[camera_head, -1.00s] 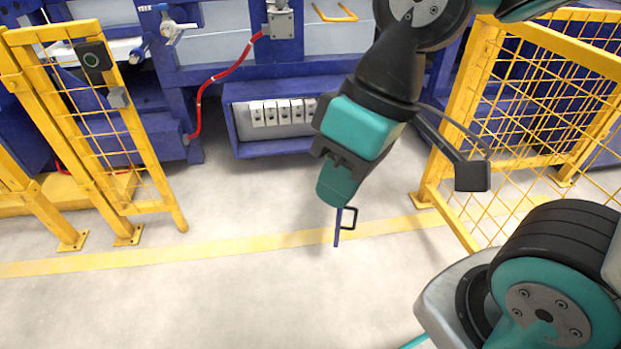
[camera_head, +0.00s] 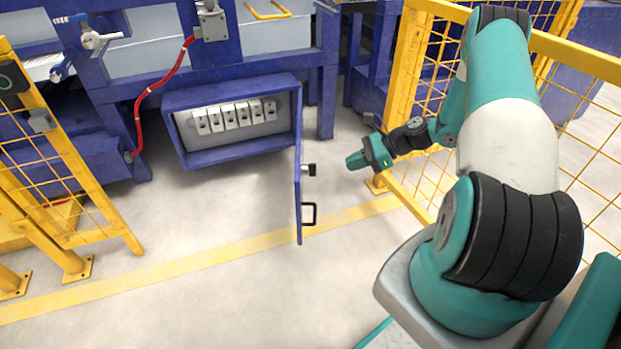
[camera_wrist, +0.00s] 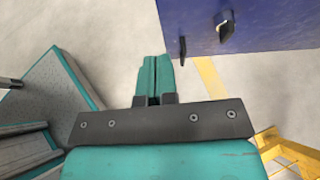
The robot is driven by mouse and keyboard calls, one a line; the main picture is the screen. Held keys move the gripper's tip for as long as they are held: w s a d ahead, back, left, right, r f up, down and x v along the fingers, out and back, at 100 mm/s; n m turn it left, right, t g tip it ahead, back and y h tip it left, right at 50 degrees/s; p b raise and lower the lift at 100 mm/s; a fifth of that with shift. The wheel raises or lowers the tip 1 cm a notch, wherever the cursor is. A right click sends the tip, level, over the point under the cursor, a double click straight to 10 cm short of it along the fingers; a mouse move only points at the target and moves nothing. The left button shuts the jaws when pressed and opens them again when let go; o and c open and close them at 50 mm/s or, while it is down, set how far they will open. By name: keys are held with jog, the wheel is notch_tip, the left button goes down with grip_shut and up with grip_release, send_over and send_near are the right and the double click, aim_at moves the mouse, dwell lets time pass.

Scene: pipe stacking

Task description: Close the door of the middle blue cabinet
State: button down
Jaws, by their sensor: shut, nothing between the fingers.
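The middle blue cabinet (camera_head: 240,82) is a low open box with a row of several white switches inside. Its blue door (camera_head: 298,190) stands wide open, swung out from the cabinet's right side and seen nearly edge-on. A black handle (camera_head: 310,214) and a dark latch knob (camera_head: 309,170) stick out from the door's right face. My teal gripper (camera_head: 354,162) is shut and empty, to the right of the door and apart from it. In the wrist view the door (camera_wrist: 250,25) shows at the upper right, with the shut fingers (camera_wrist: 154,75) to its left.
A yellow mesh fence (camera_head: 425,80) stands close behind and right of my arm. Another yellow fence (camera_head: 75,170) is at the left. A red hose (camera_head: 165,90) hangs left of the cabinet. The floor in front is clear, with a yellow line (camera_head: 200,262).

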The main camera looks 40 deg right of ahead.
jog(key=r+b+x, duration=0.1)
jog(key=b+x, duration=0.3)
jog(key=x, duration=0.9)
jog(key=shift+w+a+m, duration=0.25)
jog(key=shift+w+m, duration=0.05)
jog(key=shift+w, duration=0.05)
